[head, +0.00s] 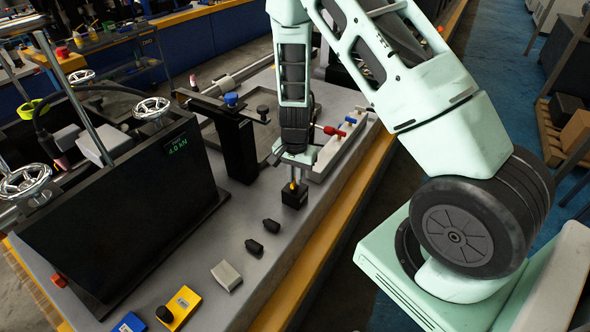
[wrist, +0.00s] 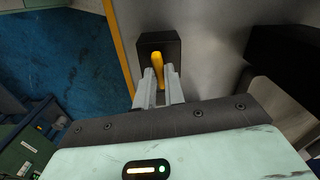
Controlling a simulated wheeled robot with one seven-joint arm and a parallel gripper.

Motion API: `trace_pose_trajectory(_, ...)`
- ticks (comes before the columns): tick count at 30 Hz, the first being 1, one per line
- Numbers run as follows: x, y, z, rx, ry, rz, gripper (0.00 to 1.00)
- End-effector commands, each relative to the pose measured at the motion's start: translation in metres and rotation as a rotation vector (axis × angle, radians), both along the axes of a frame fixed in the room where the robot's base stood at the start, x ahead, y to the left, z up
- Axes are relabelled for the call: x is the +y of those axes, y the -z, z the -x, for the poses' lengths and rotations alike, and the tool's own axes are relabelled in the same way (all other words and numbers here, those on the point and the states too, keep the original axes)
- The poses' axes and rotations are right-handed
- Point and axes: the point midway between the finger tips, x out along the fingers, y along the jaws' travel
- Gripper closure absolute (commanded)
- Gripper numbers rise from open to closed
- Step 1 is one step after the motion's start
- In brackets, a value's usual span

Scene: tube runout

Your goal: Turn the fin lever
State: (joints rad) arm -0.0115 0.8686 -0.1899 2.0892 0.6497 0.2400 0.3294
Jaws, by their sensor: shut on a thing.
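The fin lever is a small yellow fin (wrist: 157,62) on a black block (wrist: 174,45) in the wrist view. In the head view the black block (head: 294,198) stands on the grey bench top near its yellow front edge, with a bit of yellow (head: 293,184) showing above it. My gripper (wrist: 158,80) is directly at the fin, its two grey fingers shut on the fin's near end. In the head view my gripper (head: 294,178) points down over the block. The fingers hide the lower part of the fin.
Left of the block are two small black pieces (head: 263,226), a grey-white box (head: 226,275) and a yellow box (head: 179,307). A tall black post (head: 235,148) and a large black machine (head: 125,215) stand further left. A rail with red and blue knobs (head: 334,131) lies behind.

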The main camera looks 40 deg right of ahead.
Motion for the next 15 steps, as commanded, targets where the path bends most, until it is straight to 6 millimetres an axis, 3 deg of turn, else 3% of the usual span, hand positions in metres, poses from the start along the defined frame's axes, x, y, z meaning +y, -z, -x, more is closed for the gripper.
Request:
trace_pose_trajectory(1, 0.0003, -0.0036, 0.0006, 0.003, 0.092, 0.001, 1.00)
trace_pose_trajectory(2, 0.0002, -0.0001, 0.0002, 0.001, 0.077, 0.000, 0.81)
trace_pose_trajectory(3, 0.0003, 0.0006, 0.0001, 0.000, 0.072, -0.001, 0.70)
trace_pose_trajectory(4, 0.0002, 0.0006, 0.0001, 0.000, 0.071, -0.001, 0.67)
trace_pose_trajectory(15, 0.0000, -0.0050, -0.0001, 0.000, 0.065, 0.000, 0.67)
